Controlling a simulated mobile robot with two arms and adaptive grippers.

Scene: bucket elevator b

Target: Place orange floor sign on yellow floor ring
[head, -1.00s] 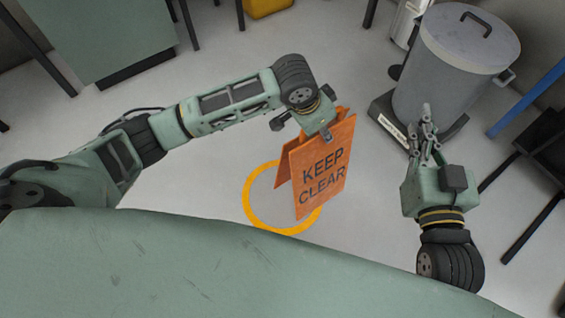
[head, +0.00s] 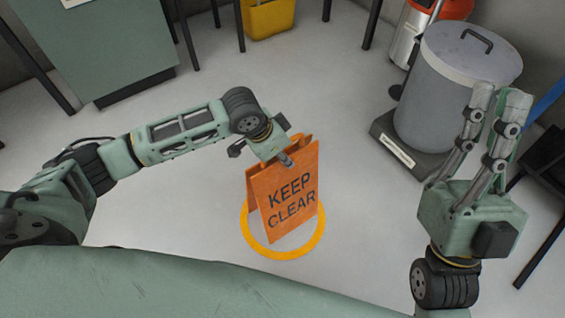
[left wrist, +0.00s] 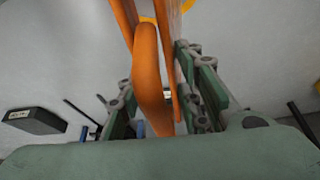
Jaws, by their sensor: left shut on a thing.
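The orange floor sign (head: 290,195) reads KEEP CLEAR and is a folding A-shape, upright. My left gripper (head: 285,158) is shut on its top edge. In the left wrist view the sign (left wrist: 147,75) runs between the fingers of my left gripper (left wrist: 160,95). The yellow floor ring (head: 283,253) lies on the floor; in the head view the sign's lower part overlaps it. I cannot tell whether the sign's feet touch the floor. My right gripper (head: 495,110) is raised at the right with nothing in it; its long fingers stand close together.
A grey lidded bin (head: 455,95) stands on a dark base (head: 395,150) at the right. A green cabinet (head: 110,45) stands at the back left and a yellow bucket (head: 268,18) at the back. The floor around the ring is clear.

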